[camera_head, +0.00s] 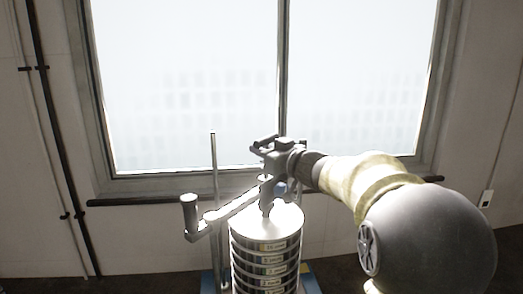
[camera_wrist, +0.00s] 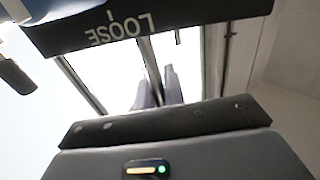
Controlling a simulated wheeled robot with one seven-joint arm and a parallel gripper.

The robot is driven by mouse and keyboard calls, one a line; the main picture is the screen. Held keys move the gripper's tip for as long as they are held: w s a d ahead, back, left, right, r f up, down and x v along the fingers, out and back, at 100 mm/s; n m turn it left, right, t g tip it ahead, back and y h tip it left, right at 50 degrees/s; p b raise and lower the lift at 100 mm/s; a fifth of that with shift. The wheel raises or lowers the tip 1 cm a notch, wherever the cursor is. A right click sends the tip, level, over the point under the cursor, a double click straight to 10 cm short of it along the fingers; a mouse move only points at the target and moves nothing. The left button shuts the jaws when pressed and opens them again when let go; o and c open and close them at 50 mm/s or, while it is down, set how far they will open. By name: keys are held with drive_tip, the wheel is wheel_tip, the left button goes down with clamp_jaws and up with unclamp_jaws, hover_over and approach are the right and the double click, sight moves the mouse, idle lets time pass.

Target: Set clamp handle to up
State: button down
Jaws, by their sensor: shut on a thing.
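The sieve stack (camera_head: 265,268) stands upright below the window, with a pale lid (camera_head: 283,221). A clamp arm (camera_head: 238,201) runs over the lid from a dark cylinder (camera_head: 189,207) at the left. My gripper (camera_head: 265,147) is above the stack's top, reaching in from the right, and is shut on what seems to be the clamp handle. The handle itself is mostly hidden by the jaws. In the wrist view my fingers (camera_wrist: 158,88) are close together, and a dark plate (camera_wrist: 150,22) marked LOOSE, upside down, lies at the top.
A thin upright rod (camera_head: 214,165) stands just left of the stack. A blue base (camera_head: 310,283) shows at its foot. The window (camera_head: 190,80) and its sill are behind.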

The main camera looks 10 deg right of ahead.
sight(269, 139)
drive_tip(key=shift+r+p, duration=1.75)
drive_tip(key=shift+r, duration=0.1)
drive_tip(key=c, duration=1.5)
unclamp_jaws()
drive_tip(key=shift+d, duration=0.1)
drive_tip(key=shift+s+d+f, duration=0.15)
drive_tip(key=shift+s+f, duration=0.05)
drive_tip(key=shift+s, duration=0.05)
drive_tip(key=b+v, duration=0.5)
drive_tip(key=v, duration=1.1)
drive_tip(key=shift+s+d+r, duration=0.1)
drive_tip(key=shift+s+d, duration=0.1)
drive_tip(key=shift+s, duration=0.15)
drive_tip(key=shift+w, duration=0.1)
